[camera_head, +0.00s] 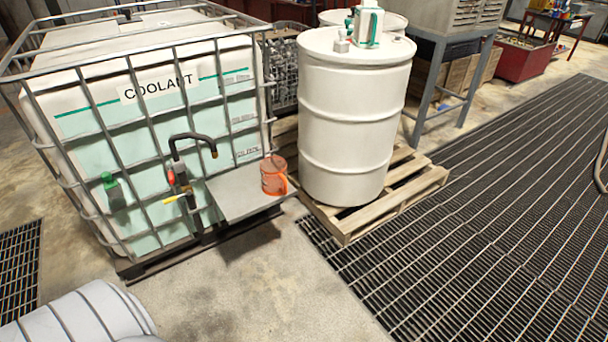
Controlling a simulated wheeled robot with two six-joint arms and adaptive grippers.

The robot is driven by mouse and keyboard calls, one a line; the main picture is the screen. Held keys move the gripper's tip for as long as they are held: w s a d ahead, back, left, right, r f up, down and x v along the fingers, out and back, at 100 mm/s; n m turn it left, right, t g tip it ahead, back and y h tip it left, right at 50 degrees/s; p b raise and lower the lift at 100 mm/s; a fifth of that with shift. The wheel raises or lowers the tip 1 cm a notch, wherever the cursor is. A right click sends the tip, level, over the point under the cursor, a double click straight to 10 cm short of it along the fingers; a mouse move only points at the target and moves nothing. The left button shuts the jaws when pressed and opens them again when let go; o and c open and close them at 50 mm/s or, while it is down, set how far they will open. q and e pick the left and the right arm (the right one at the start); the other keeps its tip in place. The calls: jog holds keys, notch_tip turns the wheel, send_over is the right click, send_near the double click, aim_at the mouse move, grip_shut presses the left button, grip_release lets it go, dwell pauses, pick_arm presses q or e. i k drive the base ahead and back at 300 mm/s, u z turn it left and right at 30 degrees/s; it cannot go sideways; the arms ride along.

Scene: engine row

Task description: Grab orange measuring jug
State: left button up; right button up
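The orange measuring jug (273,175) stands upright on a small grey shelf (238,193) at the front right corner of the caged coolant tank (150,120). It looks see-through, and its handle is on the right side. The white drum is close behind it to the right. Neither of my grippers shows in the head view.
A dark bent spout (190,138) and a yellow-handled valve (178,197) are left of the shelf. The white drum (350,125) stands on a wooden pallet (395,205). A white ribbed object (85,318) fills the lower left. The concrete floor (260,290) in front is clear.

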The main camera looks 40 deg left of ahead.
aim_at(272, 169)
jog(key=z, duration=0.3)
jog(key=i, duration=2.7)
jog(key=u, duration=1.7)
jog(key=i, duration=0.8)
jog(key=u, duration=0.85)
